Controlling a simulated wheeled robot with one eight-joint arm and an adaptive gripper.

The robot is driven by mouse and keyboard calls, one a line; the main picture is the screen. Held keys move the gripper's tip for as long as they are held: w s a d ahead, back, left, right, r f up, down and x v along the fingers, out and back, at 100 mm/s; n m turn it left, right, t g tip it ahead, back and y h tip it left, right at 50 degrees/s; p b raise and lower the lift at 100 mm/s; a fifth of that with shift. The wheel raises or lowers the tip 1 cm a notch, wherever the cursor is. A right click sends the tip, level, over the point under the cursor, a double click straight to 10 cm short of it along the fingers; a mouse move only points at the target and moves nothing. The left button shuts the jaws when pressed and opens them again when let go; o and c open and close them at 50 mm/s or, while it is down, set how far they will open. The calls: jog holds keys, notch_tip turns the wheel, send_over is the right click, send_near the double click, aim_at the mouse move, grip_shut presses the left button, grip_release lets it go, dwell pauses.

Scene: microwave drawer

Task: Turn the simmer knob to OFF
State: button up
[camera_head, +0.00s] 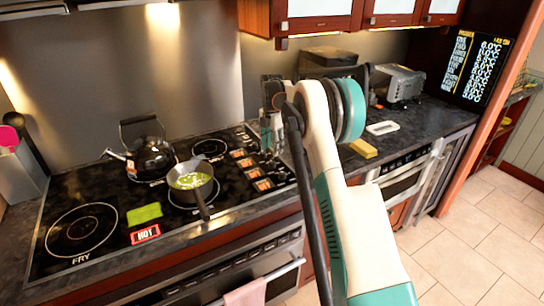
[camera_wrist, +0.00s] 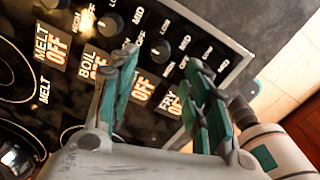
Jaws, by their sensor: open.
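The stove's knob panel shows in the wrist view with dark round knobs and lit OFF labels. The names MELT, BOIL and FRY are readable; the simmer name is hidden, apparently behind a finger. A dark knob (camera_wrist: 160,48), probably the simmer knob, sits beyond and between the fingertips of my gripper (camera_wrist: 158,64). The lit OFF label (camera_wrist: 143,92) below it shows between the fingers. My gripper is open, its teal-padded fingers apart on either side of that knob. I cannot tell whether they touch it. In the head view, my arm hides much of this area beside the cooktop (camera_head: 100,262).
A black kettle (camera_head: 151,157) and a pan (camera_head: 190,180) with green contents stand on the cooktop. A green pad (camera_head: 144,213) and a red HOT sign (camera_head: 145,234) are at its front. A yellow sponge (camera_head: 363,148) and a toaster (camera_head: 400,83) are on the right counter.

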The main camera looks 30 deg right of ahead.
jog(key=shift+r, duration=2.7)
jog(key=s+a+r+m+t+b, duration=0.1)
jog(key=s+a+r+m+t, duration=0.1)
jog(key=s+a+r+m, duration=0.65)
jog(key=s+a+r+m+t+b, duration=0.1)
jog(key=s+a+r+m+t, duration=0.15)
jog(key=s+a+r, duration=0.7)
jog(key=s+a+f+m+t, duration=0.1)
jog(key=s+f+m, duration=0.2)
jog(key=s, duration=0.5)
jog(key=s+a+f+m, duration=0.2)
jog(key=s+f+m, duration=0.2)
jog(key=s, duration=0.5)
jog(key=s+a+f+m+t+b, duration=0.1)
jog(key=s+a+f+m, duration=0.1)
jog(key=s+f, duration=0.4)
jog(key=s+m, duration=0.1)
jog(key=s, duration=0.2)
jog(key=shift+m+t, duration=0.3)
jog(key=shift+t, duration=0.05)
